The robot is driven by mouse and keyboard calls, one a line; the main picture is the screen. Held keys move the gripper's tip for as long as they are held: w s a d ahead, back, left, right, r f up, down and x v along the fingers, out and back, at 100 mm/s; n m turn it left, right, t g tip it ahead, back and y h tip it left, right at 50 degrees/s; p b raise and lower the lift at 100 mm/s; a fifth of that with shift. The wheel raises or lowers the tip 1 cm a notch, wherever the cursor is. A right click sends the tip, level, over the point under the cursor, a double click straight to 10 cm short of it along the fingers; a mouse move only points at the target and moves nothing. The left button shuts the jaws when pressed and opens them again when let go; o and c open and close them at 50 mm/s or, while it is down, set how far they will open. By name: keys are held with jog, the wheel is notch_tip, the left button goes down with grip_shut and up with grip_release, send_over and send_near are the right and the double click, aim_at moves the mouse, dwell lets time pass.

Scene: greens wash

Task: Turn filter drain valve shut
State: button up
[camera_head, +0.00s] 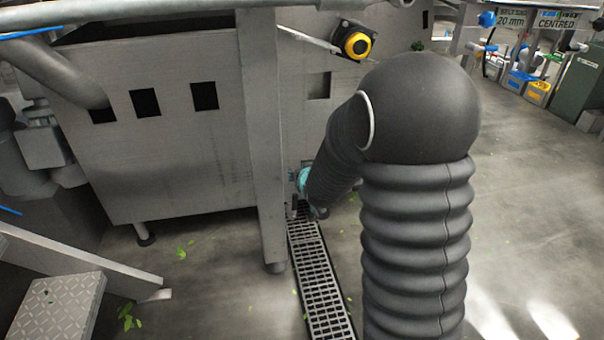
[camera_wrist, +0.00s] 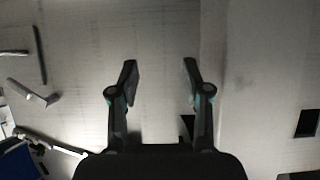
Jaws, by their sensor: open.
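In the wrist view my gripper (camera_wrist: 160,70) is open, its two dark fingers apart with nothing between them. Behind the fingers is a plain grey metal surface. In the head view the black, ribbed cover of my arm hides most of my gripper; a small teal and grey part (camera_head: 304,180) shows beside the steel leg, near the floor grate. I cannot clearly make out the filter drain valve in either view. Grey bar-like pieces (camera_wrist: 33,93) lie at the left of the wrist view, apart from the fingers; I cannot tell what they are.
A large steel tank (camera_head: 185,160) with square cutouts stands on legs at left. A drain grate (camera_head: 320,280) runs along the floor. A tread-plate step (camera_head: 60,305) is at lower left. The floor at right is open.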

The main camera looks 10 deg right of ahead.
jog(key=shift+c, duration=1.4)
jog(key=f, duration=0.1)
jog(key=d+f, duration=0.1)
jog(key=f, duration=0.1)
jog(key=shift+s+d, duration=0.1)
jog(key=shift+d, duration=0.1)
grip_shut()
jog(key=n+t+y, duration=0.5)
jog(key=n+y, duration=0.1)
jog(key=n, duration=1.5)
send_near(294, 206)
notch_tip(294, 206, up, 3)
jog(key=s+a, duration=0.1)
jog(key=s, duration=0.1)
jog(key=x, duration=1)
jog(key=shift+w+a+r, duration=0.15)
jog(key=shift+w+r, duration=0.05)
jog(key=shift+r, duration=0.05)
